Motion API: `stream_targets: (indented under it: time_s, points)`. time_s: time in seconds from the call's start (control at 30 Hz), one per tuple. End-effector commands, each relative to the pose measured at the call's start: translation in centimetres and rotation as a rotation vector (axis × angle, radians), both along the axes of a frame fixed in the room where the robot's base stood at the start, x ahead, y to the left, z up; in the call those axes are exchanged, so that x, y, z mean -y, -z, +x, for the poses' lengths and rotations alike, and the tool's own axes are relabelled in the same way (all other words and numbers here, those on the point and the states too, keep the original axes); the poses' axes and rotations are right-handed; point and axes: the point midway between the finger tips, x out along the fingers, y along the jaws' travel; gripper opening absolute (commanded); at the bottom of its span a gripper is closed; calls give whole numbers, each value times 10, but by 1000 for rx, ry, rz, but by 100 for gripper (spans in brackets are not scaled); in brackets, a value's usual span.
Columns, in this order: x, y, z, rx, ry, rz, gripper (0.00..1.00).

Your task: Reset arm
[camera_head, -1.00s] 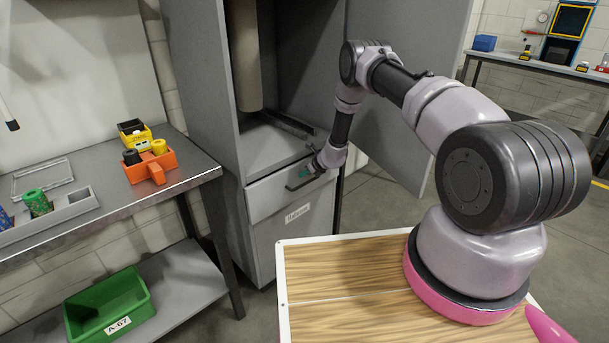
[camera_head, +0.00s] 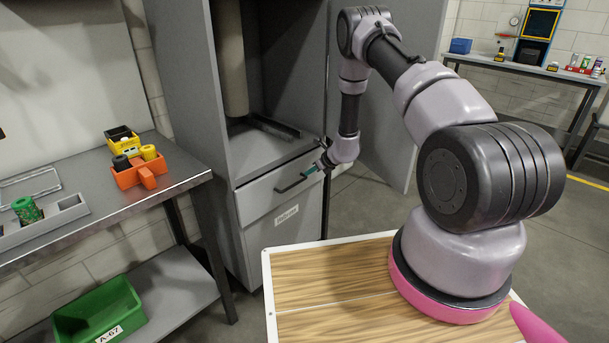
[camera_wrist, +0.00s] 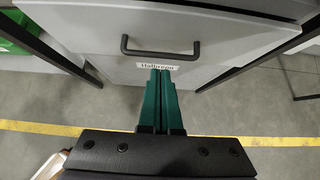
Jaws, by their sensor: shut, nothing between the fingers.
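My gripper (camera_head: 312,170) is in front of the grey cabinet (camera_head: 181,75), close to its drawer (camera_head: 262,196) and the dark drawer handle (camera_head: 290,184). In the wrist view my gripper (camera_wrist: 160,76) has its two green fingers together with nothing between them. The handle (camera_wrist: 160,53) there lies beyond the fingertips, and the fingers are not around it. A white label (camera_wrist: 158,66) shows just past the tips. My arm is bent, reaching from its pink base toward the cabinet.
A metal table (camera_head: 120,216) at left holds an orange holder (camera_head: 146,178) and a yellow bin (camera_head: 124,146). A green crate (camera_head: 98,310) stands on its lower shelf. The cabinet door (camera_head: 385,150) stands open behind my arm. A far table (camera_head: 525,70) stands at the back right.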

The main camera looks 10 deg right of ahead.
Motion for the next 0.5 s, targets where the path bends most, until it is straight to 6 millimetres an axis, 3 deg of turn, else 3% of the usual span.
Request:
stream_targets:
  time_s: [0.07, 0.17, 0.27, 0.37, 0.5]
  points:
    - [1, -8, -1, 4, -6, -1, 0]
    - [-3, -34, 2, 32, -49, -7, 0]
    - [-13, -86, 7, 88, -138, -21, 0]
    - [-26, -152, 5, 160, -262, -52, 0]
    - [-39, -238, -13, 259, -439, -113, 0]
